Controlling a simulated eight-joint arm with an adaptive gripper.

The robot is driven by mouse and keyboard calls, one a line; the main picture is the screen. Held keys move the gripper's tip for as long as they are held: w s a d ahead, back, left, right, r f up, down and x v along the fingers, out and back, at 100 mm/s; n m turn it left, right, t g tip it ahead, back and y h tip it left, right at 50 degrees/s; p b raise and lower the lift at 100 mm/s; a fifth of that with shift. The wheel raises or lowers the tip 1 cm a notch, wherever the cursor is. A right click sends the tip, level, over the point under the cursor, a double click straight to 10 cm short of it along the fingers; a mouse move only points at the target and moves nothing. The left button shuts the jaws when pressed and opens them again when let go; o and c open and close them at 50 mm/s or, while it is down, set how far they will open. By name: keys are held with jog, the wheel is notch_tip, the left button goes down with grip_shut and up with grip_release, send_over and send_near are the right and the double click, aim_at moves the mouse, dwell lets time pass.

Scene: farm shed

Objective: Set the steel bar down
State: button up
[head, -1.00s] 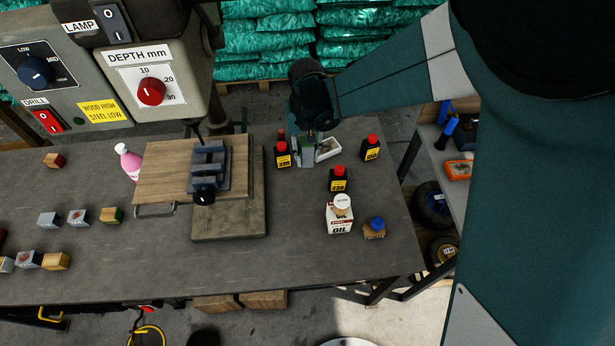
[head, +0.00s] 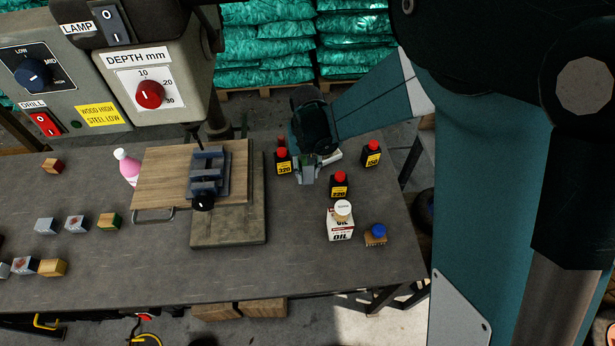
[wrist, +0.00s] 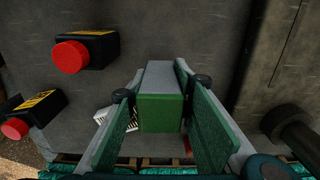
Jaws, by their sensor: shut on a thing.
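My gripper (wrist: 160,105) is shut on the steel bar, a short block with a grey side (wrist: 161,75) and a green end (wrist: 160,113). The fingers flank the bar on both sides in the wrist view. In the head view my gripper (head: 306,172) is over the back right of the workbench (head: 300,265), between black bottles with red caps. The bar is mostly hidden by the gripper there. I cannot tell whether the bar touches the bench.
Red-capped bottles stand close by: the 320 (head: 283,162), the 220 (head: 339,187) and the 150 (head: 372,153). A white tray (head: 335,156) is partly hidden behind my gripper.

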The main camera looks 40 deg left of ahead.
aim_at(308, 177)
jog(key=shift+f+b, duration=0.3)
jog(key=shift+f, duration=1.45)
jog(key=shift+f, duration=0.2)
jog(key=o, duration=1)
jog(key=shift+r, duration=0.2)
notch_tip(308, 177, up, 12)
jog(key=shift+r+p, duration=0.1)
jog(key=shift+p, duration=0.95)
